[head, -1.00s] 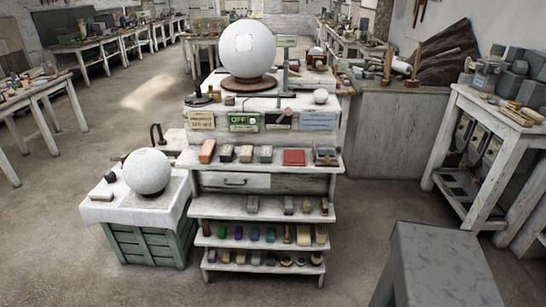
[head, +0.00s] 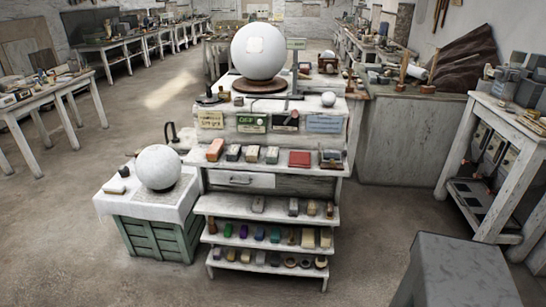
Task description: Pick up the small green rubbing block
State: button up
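A workbench-like stand with stepped shelves (head: 262,206) stands in the middle of the head view. My gripper is not in view.
A large white sphere (head: 257,52) tops the stand. A smaller sphere (head: 159,167) sits on a cloth-covered green crate (head: 158,237) at left. A grey plinth (head: 459,269) stands at front right, a white table (head: 500,110) behind it. Floor in front is clear.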

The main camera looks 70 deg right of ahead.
aim_at(272, 152)
jog(key=z, duration=0.3)
jog(key=i, duration=2.25)
jog(key=z, duration=4.95)
jog(key=i, duration=0.1)
jog(key=u, duration=3.25)
